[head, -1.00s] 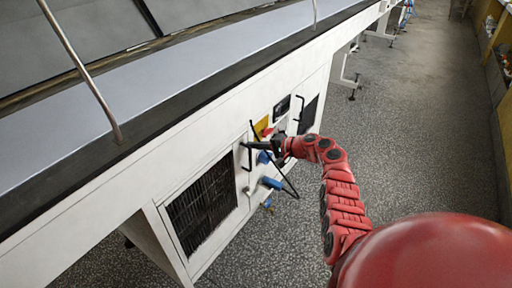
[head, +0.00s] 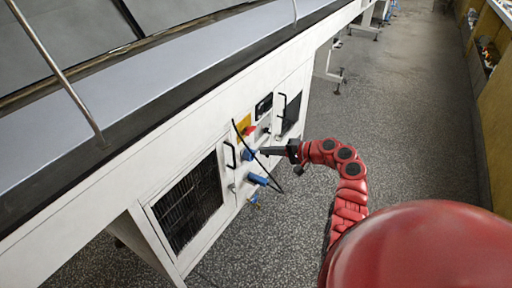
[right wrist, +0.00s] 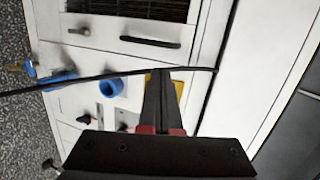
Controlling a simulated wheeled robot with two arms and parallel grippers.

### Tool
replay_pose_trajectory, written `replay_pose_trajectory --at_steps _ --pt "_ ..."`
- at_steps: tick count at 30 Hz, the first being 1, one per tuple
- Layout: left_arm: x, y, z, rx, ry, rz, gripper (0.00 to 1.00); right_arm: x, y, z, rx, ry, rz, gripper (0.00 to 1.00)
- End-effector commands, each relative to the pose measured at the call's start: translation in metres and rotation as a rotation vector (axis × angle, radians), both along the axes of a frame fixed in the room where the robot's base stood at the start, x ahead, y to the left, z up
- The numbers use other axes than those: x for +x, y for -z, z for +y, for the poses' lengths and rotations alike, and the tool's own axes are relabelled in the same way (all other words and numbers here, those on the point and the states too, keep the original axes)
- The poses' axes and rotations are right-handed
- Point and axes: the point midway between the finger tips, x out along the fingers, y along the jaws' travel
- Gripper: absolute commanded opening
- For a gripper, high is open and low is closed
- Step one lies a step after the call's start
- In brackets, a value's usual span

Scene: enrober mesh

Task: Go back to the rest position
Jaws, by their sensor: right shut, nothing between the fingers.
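My right gripper (head: 264,151) is shut and empty at the end of my red right arm, in front of the control panel of the white machine (head: 130,184). In the right wrist view its black fingers (right wrist: 161,76) are together, with a yellow plate (right wrist: 178,86) partly hidden behind them. A thin black cable (right wrist: 100,82) crosses close to the fingertips; I cannot tell whether it touches them. My left gripper is not in view.
Blue connectors (head: 257,179) stick out of the panel below the gripper. A black door handle (head: 230,155) and a dark grille (head: 188,203) are to the left. Speckled floor (head: 410,130) is open to the right, up to a yellowish wall (head: 495,95).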

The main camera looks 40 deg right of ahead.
Motion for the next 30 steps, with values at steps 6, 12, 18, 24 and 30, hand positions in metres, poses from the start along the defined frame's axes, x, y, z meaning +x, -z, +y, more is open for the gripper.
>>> replay_pose_trajectory --at_steps 6,12,18,24,30 --pt "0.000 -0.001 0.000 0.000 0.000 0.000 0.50 -0.008 -0.003 -0.004 -0.001 0.002 0.001 0.00" --pt "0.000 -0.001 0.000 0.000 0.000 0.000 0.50 0.002 0.007 -0.005 -0.014 0.044 0.001 0.00" --pt "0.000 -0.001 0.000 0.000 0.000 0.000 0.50 0.044 0.067 -0.023 -0.157 0.332 -0.011 0.00" --pt "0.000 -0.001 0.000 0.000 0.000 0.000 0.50 0.050 0.109 -0.044 -0.474 0.670 -0.095 0.00" --pt "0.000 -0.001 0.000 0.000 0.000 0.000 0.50 0.016 0.079 -0.029 -0.848 0.916 -0.326 0.00"
